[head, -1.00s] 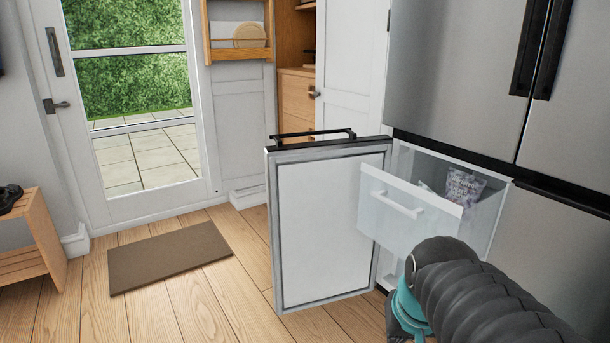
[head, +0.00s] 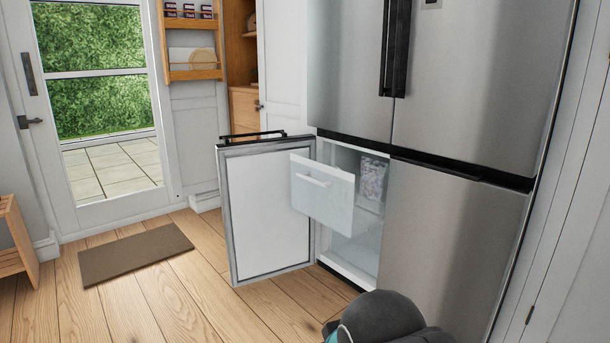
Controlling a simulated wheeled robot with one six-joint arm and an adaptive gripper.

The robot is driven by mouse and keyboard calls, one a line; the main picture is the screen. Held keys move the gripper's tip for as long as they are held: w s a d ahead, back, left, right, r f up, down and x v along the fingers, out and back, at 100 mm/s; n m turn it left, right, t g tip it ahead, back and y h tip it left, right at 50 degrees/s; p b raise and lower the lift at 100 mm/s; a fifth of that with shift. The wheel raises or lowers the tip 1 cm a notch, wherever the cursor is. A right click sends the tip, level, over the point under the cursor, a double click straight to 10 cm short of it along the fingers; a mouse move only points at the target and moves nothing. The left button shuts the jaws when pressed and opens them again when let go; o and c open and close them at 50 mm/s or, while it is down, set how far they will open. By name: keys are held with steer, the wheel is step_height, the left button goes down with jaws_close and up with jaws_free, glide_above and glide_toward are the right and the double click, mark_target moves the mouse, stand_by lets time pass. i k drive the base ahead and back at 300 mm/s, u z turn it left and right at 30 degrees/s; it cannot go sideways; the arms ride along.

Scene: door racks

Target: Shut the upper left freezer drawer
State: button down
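The upper left freezer drawer (head: 324,198) is a pale translucent drawer with a white bar handle (head: 312,180). It sticks out of the open lower left freezer compartment (head: 350,266). A patterned bag (head: 372,180) shows behind the drawer front. The freezer door (head: 268,212) stands swung open to the left, its white inner panel facing me. My arm, dark grey with a bit of teal, shows only at the bottom edge, below and in front of the fridge. My gripper is not in view.
The right lower fridge door (head: 450,240) is shut, as are the upper doors. A brown mat (head: 135,252) lies on the wooden floor (head: 205,290) before the glass door (head: 100,100). A wooden bench (head: 14,240) stands at the left edge. Floor between is clear.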

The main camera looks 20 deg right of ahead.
mark_target(336, 173)
steer(key=u, duration=1.2)
steer(key=i, duration=1.25)
steer(key=z, duration=0.4)
steer(key=i, duration=0.75)
steer(key=z, duration=1.1)
steer(key=i, duration=0.25)
steer(key=z, duration=0.3)
